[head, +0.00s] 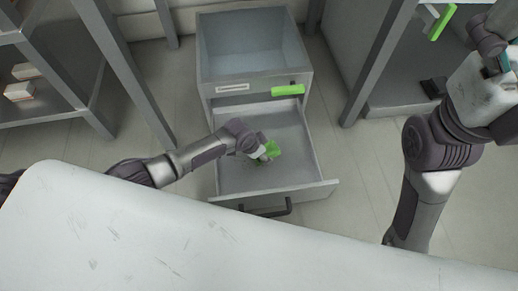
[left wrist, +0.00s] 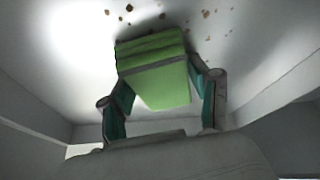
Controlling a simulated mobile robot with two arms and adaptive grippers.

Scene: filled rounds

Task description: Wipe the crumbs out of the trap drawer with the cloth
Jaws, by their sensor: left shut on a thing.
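The trap drawer (head: 300,168) is pulled open, low in a grey cabinet. My left gripper (head: 266,154) reaches into it from the left and is shut on the green cloth (head: 274,149). In the left wrist view the folded cloth (left wrist: 155,70) sits between the two fingers of the left gripper (left wrist: 160,85). Several brown crumbs (left wrist: 130,8) lie on the pale drawer floor beyond the cloth and to its right. The crumbs are too small to make out in the head view. My right gripper (head: 496,52) is at the upper right, partly cut off, and its fingers are unclear.
The cabinet (head: 210,88) has an open top above the drawer and a green piece (head: 288,90) on its front. A dark handle (head: 268,208) is on the drawer front. Shelving with small boxes (head: 20,91) stands at left. A white surface (head: 150,235) fills the foreground.

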